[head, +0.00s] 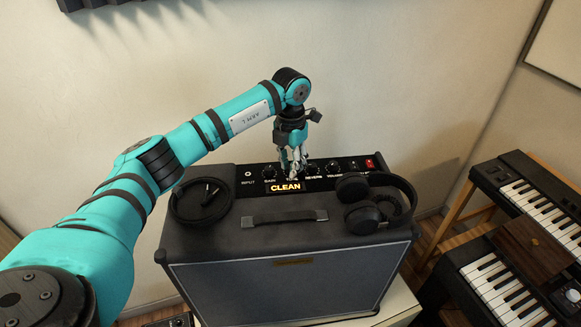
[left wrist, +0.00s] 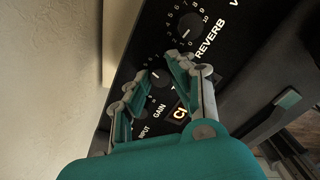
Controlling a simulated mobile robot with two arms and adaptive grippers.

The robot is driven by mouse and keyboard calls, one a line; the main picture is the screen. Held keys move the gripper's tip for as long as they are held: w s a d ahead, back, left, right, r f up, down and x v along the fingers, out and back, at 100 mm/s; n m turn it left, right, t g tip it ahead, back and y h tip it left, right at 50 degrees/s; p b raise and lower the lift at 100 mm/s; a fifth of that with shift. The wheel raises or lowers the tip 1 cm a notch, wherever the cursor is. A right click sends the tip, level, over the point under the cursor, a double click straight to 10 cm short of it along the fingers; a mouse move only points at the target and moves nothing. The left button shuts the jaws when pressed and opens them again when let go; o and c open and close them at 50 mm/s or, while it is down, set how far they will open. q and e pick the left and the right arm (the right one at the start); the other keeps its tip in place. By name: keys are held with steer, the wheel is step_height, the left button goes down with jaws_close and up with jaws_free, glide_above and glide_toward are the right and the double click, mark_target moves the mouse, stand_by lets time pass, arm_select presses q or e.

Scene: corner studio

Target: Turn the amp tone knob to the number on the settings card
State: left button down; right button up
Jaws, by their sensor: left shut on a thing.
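The black amp (head: 262,228) stands in the middle of the head view, with a control panel along its top back edge. My left gripper (head: 293,166) points down at this panel, between the GAIN knob (head: 268,172) and the REVERB knob (head: 313,169). In the left wrist view, its two fingers are closed around the tone knob (left wrist: 156,78), whose label is mostly covered. The tone knob's pointer and number are too small and hidden to read. I cannot make out a settings card. My right gripper is not in view.
A lit CLEAN sign (head: 285,187) is just in front of the gripper. Keyboards (head: 528,190) stand at the right. A wall is behind.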

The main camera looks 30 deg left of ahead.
arm_select(q)
steer(key=m+b, duration=0.2)
steer(key=m, duration=0.1)
steer(key=shift+m, duration=0.4)
steer(key=m+b, duration=0.2)
steer(key=m, duration=0.2)
steer(key=shift+r+m, duration=0.1)
steer(key=shift+m, duration=0.2)
steer(key=c, duration=1.4)
jaws_free()
step_height(320, 180, up, 12)
